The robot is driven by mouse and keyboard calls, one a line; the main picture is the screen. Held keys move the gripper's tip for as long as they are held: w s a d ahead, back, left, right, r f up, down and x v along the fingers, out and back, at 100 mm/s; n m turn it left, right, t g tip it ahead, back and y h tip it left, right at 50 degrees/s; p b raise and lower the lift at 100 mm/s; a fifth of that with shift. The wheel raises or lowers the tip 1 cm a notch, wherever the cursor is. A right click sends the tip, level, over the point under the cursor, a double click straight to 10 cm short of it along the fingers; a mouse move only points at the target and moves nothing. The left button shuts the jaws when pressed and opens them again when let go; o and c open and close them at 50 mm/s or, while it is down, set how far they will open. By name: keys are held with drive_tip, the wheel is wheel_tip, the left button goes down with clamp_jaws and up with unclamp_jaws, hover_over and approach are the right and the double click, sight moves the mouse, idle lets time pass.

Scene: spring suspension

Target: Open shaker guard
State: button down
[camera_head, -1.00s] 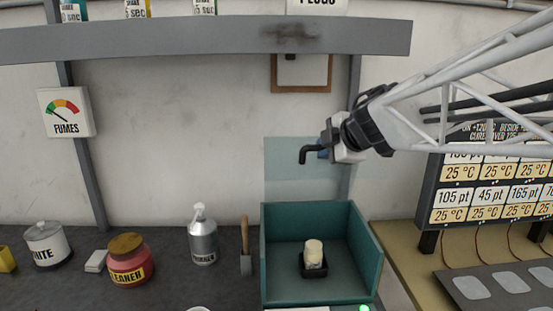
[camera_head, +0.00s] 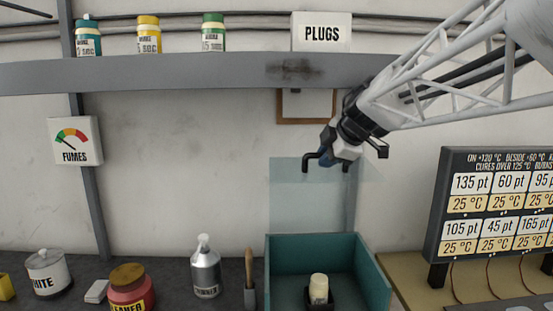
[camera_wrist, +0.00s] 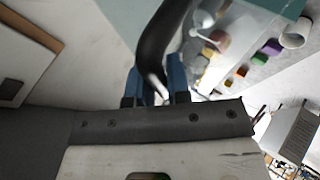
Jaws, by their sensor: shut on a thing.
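The shaker is an open-topped teal box (camera_head: 376,280) on the bench, with a small cream-capped jar (camera_head: 319,289) in a black holder inside. Its guard (camera_head: 300,195) is a clear bluish pane standing upright above the box, clear of the box's opening. A bent black handle (camera_head: 307,163) shows near the pane's top. My gripper (camera_head: 326,157) is at this handle, with its blue fingers closed around it. In the wrist view my blue fingers (camera_wrist: 157,88) have the dark curved handle (camera_wrist: 160,45) between them. The contact point is partly hidden.
A framed board (camera_head: 305,106) hangs behind. A temperature display (camera_head: 497,205) stands at right.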

drive_tip(key=c, duration=1.1)
unclamp_jaws()
drive_tip(key=shift+s+r, duration=0.1)
drive_tip(key=v, duration=0.7)
drive_tip(key=shift+s+r, duration=0.15)
drive_tip(key=shift+r, duration=0.1)
